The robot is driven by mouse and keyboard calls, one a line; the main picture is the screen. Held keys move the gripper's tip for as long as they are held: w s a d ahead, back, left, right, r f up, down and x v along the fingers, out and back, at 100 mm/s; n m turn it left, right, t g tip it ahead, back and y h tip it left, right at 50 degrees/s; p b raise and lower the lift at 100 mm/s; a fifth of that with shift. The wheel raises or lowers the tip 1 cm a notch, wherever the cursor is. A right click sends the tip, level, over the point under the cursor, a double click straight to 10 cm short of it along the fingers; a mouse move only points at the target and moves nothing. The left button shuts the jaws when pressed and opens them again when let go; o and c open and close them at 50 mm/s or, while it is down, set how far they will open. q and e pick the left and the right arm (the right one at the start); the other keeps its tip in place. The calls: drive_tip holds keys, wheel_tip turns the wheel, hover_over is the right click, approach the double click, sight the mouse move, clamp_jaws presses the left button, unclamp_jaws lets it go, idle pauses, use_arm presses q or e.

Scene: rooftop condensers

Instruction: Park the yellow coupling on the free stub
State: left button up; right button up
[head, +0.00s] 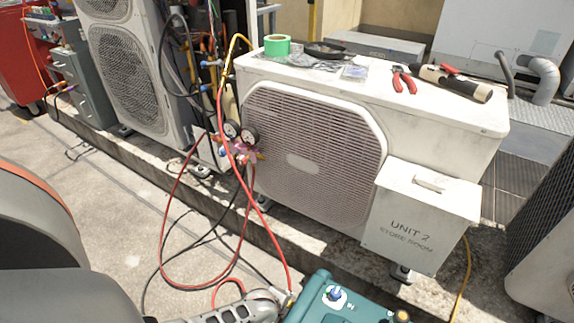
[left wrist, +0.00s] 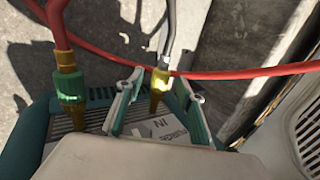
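In the left wrist view a yellow coupling (left wrist: 159,82) on the end of a dark grey hose stands near the IN marking of the teal machine (left wrist: 85,97). My left gripper (left wrist: 160,77) is open, with one finger on each side of the coupling and a gap to each. In the head view my left gripper (head: 286,297) is at the left edge of the teal machine (head: 318,312); the coupling is hard to make out there. A blue-topped fitting (head: 335,294) and a brass fitting (head: 402,316) show on the machine. I cannot tell which is the free stub. My right gripper is not in view.
Another red hose (left wrist: 255,71) crosses behind the fingers. The condenser (head: 315,155) and a UNIT 2 box (head: 420,212) stand beyond the machine. Gauges (head: 240,135) hang in front.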

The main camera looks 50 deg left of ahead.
use_arm(q)
drive_tip(key=shift+c, duration=0.5)
clamp_jaws()
drive_tip(key=c, duration=0.6)
unclamp_jaws()
clamp_jaws()
drive_tip(key=shift+s+a, duration=0.1)
drive_tip(key=shift+a, duration=0.35)
drive_tip(key=shift+s+a+p, duration=0.15)
drive_tip(key=shift+s+a, duration=0.1)
drive_tip(key=shift+a, duration=0.65)
drive_tip(key=shift+s+a+p, duration=0.15)
drive_tip(key=shift+s+a, duration=0.05)
drive_tip(key=shift+a, duration=0.7)
drive_tip(key=shift+c, duration=1.3)
unclamp_jaws()
